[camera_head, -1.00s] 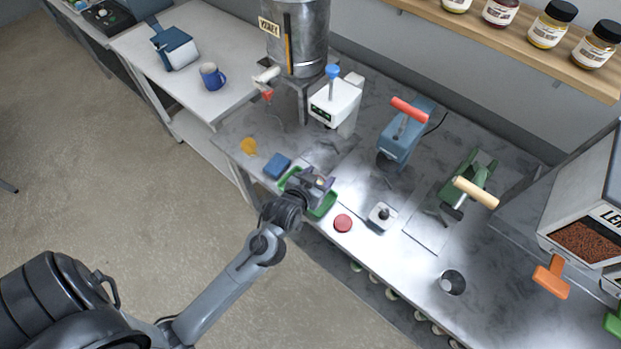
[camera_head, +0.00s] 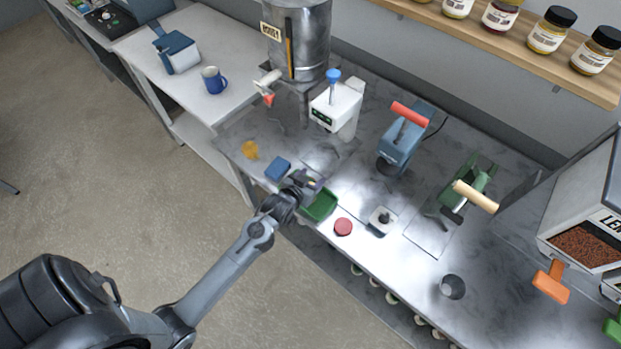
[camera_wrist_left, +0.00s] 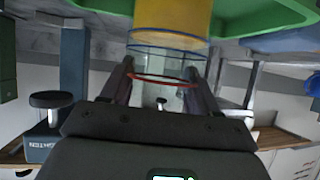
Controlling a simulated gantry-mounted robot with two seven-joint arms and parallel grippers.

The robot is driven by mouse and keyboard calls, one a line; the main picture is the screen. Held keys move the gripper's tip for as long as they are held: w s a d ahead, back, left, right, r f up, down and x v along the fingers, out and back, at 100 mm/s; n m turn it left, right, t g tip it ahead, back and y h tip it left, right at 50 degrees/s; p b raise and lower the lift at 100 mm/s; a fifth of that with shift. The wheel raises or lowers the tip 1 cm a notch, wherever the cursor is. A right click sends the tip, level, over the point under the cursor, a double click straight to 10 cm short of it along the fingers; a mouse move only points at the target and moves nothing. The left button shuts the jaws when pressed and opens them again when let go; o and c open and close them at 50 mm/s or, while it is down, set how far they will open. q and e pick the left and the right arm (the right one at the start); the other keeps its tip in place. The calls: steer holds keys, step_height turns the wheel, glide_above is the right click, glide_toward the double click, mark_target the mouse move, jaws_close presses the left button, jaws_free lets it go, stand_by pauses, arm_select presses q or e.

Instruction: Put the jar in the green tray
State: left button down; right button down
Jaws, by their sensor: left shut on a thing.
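The jar (camera_wrist_left: 172,55) is a clear glass cylinder with yellow contents, a blue ring and a red ring, seen in the left wrist view. My left gripper (camera_wrist_left: 160,88) is shut on it, one finger on each side. In the head view, my left gripper (camera_head: 311,183) is at the bench's front edge, just up and left of the green tray (camera_head: 320,206), and hides most of the jar. The tray's green wall also shows at the top of the left wrist view (camera_wrist_left: 262,18). I cannot tell the jar's height over the bench. My right gripper is not in view.
A blue block (camera_head: 278,168) lies left of the gripper, and an orange-yellow piece (camera_head: 250,150) lies farther left. A white dispenser (camera_head: 337,105) stands behind.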

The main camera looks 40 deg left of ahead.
arm_select(q)
steer(key=shift+f, duration=0.1)
steer(key=shift+c, duration=1.3)
jaws_free()
steer(key=shift+s+r, duration=0.1)
steer(key=shift+r, duration=0.1)
steer(key=s+d+r+m+g+h, duration=0.1)
steer(key=s+d+g, duration=0.3)
steer(key=s, duration=0.8)
steer(key=s+d+r+m+g+h, duration=0.1)
steer(key=s+d+r+m+g, duration=0.2)
steer(key=s+d, duration=0.4)
steer(key=s+r+g, duration=0.1)
steer(key=s, duration=0.4)
steer(key=shift+s+r+h, duration=0.2)
steer(key=shift+s+h, duration=0.1)
steer(key=shift+s, duration=0.1)
